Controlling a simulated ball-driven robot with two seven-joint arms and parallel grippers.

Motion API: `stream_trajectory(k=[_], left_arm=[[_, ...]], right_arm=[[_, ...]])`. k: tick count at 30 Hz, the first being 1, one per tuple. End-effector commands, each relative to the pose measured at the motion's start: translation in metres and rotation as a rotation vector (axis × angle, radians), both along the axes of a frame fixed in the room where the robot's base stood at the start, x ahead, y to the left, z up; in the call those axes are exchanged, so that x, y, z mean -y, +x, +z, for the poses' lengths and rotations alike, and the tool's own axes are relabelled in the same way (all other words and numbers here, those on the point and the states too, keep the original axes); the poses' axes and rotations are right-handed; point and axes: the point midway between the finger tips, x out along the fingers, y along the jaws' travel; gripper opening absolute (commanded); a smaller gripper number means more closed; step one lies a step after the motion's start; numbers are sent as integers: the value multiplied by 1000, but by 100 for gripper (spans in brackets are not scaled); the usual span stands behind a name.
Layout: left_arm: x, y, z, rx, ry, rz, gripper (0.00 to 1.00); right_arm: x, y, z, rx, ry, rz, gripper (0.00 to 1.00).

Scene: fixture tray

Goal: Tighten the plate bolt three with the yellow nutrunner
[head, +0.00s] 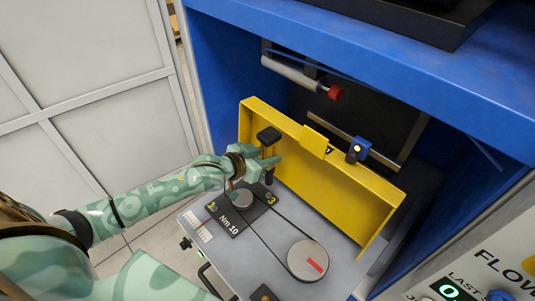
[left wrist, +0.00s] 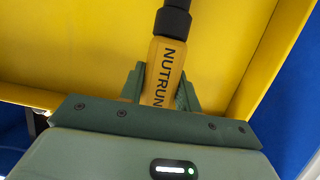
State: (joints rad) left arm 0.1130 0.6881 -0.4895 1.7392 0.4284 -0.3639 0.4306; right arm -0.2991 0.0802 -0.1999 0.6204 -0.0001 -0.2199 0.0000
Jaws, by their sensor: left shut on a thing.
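The yellow nutrunner (head: 268,136) stands roughly upright in my left gripper (head: 268,164), its black top above the fingers. In the left wrist view its yellow body (left wrist: 163,75), lettered "NUTRUN", sits between both fingers of the left gripper (left wrist: 161,85), which is shut on it. In the head view the tool is above the far corner of the dark plate (head: 229,222), by the yellow numeral 3 (head: 272,199). The bolt there is too small and partly covered to make out; I cannot tell whether the tool touches it. My right gripper is not in view.
A yellow wall (head: 345,190) stands behind the grey tray (head: 268,270). A round disc with a red mark (head: 308,260) lies right of the plate. A blue block (head: 358,150) sits on a rail behind the wall. A red-ended roller (head: 336,93) hangs above.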

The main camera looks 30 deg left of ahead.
Motion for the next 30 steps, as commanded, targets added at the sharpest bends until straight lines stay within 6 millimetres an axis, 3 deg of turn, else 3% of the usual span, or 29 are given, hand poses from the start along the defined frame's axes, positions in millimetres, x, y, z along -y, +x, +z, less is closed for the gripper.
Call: stream_trajectory(k=[2,18,30], left_arm=[[0,0,5,2,-3,1,5],[0,0,-47,1,-2,1,5],[0,0,-63,4,-1,0,5]], right_arm=[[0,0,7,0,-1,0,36],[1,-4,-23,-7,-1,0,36],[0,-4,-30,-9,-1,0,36]])
